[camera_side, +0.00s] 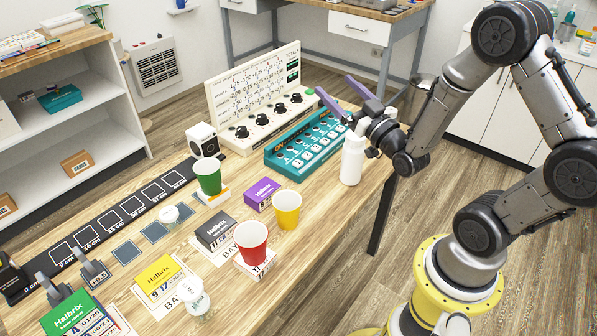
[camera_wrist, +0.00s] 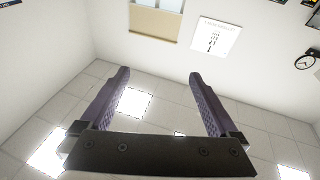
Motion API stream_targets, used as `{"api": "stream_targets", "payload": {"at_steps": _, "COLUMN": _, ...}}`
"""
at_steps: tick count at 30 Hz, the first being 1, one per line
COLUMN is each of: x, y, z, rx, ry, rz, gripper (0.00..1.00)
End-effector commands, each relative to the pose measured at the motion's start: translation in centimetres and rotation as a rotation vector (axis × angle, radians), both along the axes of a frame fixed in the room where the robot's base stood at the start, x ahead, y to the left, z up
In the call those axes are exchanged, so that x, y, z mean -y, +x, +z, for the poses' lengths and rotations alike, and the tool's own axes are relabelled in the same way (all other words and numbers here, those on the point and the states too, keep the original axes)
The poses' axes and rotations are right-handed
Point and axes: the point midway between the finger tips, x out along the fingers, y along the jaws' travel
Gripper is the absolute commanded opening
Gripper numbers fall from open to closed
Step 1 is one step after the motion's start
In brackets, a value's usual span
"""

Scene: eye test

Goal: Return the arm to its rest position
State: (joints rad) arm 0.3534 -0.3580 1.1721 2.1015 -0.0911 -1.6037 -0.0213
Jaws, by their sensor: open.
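My gripper (camera_side: 333,84) is in the upper middle of the side view, above the back right part of the table. Its two purple fingers are spread apart and point up and to the left. Nothing is between them. My arm is bent and raised at the right. A white bottle (camera_side: 352,158) stands upright on the table just below my gripper in the picture; whether they touch I cannot tell.
The wooden table (camera_side: 345,205) holds a teal switch box (camera_side: 300,145), a cream dial panel (camera_side: 262,95), a green cup (camera_side: 208,178), a yellow cup (camera_side: 287,210), a red cup (camera_side: 251,242) and several small boxes. The wrist view shows a wall chart (camera_wrist: 215,38).

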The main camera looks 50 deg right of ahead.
Motion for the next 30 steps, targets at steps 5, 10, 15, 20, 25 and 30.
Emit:
{"api": "stream_targets", "payload": {"at_steps": 5, "x": -3.6, "y": 2.1, "z": 7.4, "rx": -0.053, "ry": -0.003, "rz": 0.088, "gripper": 0.96}}
{"api": "stream_targets", "payload": {"at_steps": 10, "x": -6.5, "y": 1.5, "z": 11.0, "rx": -0.169, "ry": 0.016, "rz": 0.143, "gripper": 0.96}}
{"api": "stream_targets", "payload": {"at_steps": 15, "x": -8.7, "y": -0.8, "z": 12.5, "rx": -0.314, "ry": 0.043, "rz": 0.183, "gripper": 0.96}}
{"api": "stream_targets", "payload": {"at_steps": 20, "x": -10.3, "y": -4.2, "z": 12.4, "rx": -0.472, "ry": 0.071, "rz": 0.214, "gripper": 0.96}}
{"api": "stream_targets", "payload": {"at_steps": 25, "x": -11.4, "y": -8.6, "z": 10.6, "rx": -0.672, "ry": 0.105, "rz": 0.233, "gripper": 0.96}}
{"api": "stream_targets", "payload": {"at_steps": 30, "x": -11.7, "y": -13.8, "z": 7.2, "rx": -0.913, "ry": 0.147, "rz": 0.231, "gripper": 0.96}}
